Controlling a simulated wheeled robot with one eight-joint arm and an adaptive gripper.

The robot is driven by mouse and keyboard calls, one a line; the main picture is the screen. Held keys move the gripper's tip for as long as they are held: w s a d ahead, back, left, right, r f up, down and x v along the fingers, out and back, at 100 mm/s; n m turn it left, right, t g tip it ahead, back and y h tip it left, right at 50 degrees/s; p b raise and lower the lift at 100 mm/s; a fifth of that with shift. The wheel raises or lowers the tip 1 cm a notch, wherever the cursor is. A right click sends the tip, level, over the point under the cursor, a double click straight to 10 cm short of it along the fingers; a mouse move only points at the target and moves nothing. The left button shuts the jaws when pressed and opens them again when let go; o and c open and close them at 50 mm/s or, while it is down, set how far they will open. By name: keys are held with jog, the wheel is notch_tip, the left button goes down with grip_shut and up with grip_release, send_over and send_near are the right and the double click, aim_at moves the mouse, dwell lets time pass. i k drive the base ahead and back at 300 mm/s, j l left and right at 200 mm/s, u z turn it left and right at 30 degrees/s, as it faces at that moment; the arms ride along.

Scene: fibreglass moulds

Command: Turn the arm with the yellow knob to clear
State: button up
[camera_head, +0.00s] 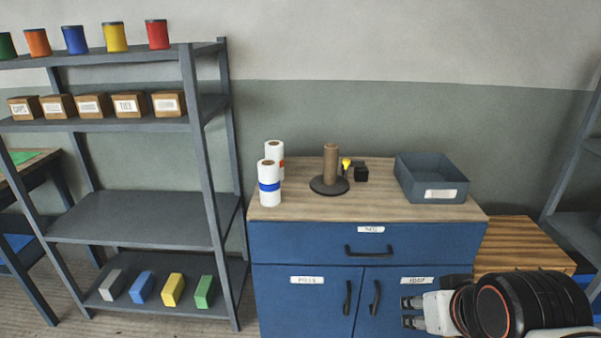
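A small yellow knob (346,162) shows on the cabinet top, just right of a brown upright post (330,162) on a round dark base (329,185). A small black block (361,174) sits right beside the knob. The arm that carries the knob is too small to make out clearly. My gripper (408,312) is at the lower right, in front of the cabinet doors and well below the top. It points left, its two fingertips are apart, and nothing is between them.
The blue cabinet has a wooden top (420,210). Two white rolls (268,185) stand left of the post, and a grey bin (432,180) stands to its right. A grey shelf rack (130,215) stands at left. A lower wooden surface (520,245) lies right of the cabinet.

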aim_at(354, 164)
jog(key=i+j, duration=0.15)
jog(key=i, duration=0.45)
jog(key=i+j, duration=0.15)
jog(key=i, duration=0.5)
